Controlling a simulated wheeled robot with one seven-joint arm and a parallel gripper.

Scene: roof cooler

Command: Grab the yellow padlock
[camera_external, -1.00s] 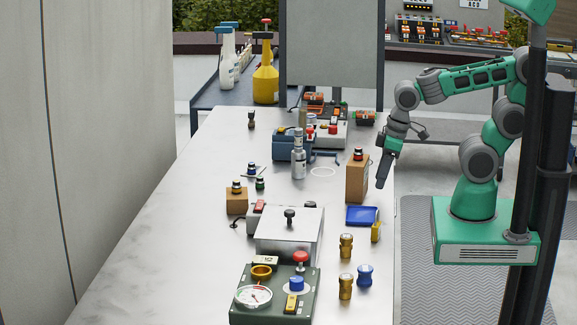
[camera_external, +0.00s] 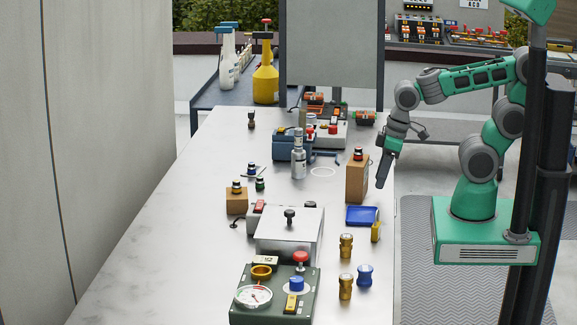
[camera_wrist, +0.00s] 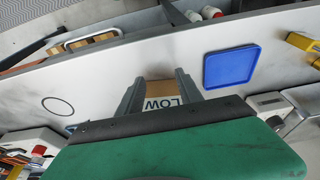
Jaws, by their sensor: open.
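A small yellow block (camera_external: 376,229), which looks like the yellow padlock, stands at the right edge of the table beside the blue tray. It also shows at the right edge of the wrist view (camera_wrist: 303,42), partly cut off by the frame. My gripper (camera_external: 384,172) hangs above the table's right edge, beside the brown box, apart from the yellow block and farther back. In the wrist view my gripper's fingers (camera_wrist: 160,86) are spread, with nothing held. The brown box marked "LOW" (camera_wrist: 160,101) shows beyond and between them.
The brown box (camera_external: 356,180) stands close to my gripper. The blue tray (camera_external: 361,215) lies flat between the box and the yellow block. Brass fittings (camera_external: 346,246), a blue fitting (camera_external: 365,275) and a green gauge panel (camera_external: 245,315) are nearer the camera. The table's left side is clear.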

